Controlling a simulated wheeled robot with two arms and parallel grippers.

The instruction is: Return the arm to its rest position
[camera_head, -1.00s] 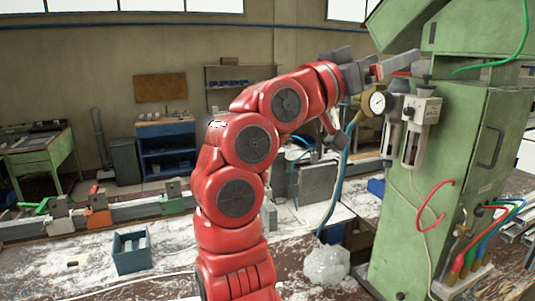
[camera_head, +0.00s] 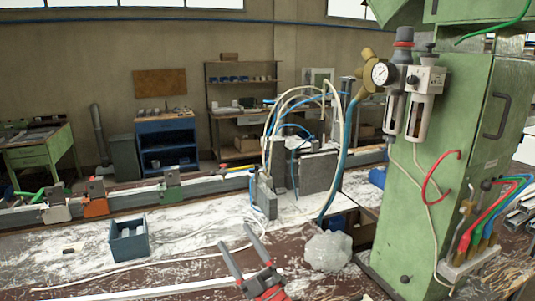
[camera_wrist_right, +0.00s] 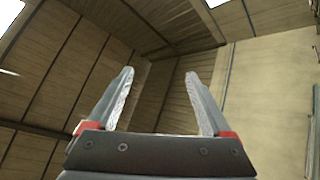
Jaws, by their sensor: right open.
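My right gripper (camera_head: 245,254) shows at the bottom middle of the head view, low in front of the bench, with its two grey fingers apart and pointing up. Nothing is between the fingers. In the right wrist view the open fingers (camera_wrist_right: 159,100) point up toward the wooden ceiling, with only ceiling and wall behind them. Only the red and grey end of my right arm shows in the head view. My left arm and gripper are not in view.
The green machine cabinet (camera_head: 440,190) with gauge (camera_head: 380,74) and hoses stands at the right. A blue bin (camera_head: 129,242) and crumpled clear plastic (camera_head: 328,252) lie on the bench. A clamp rail (camera_head: 135,196) runs along the back. The front middle bench is mostly clear.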

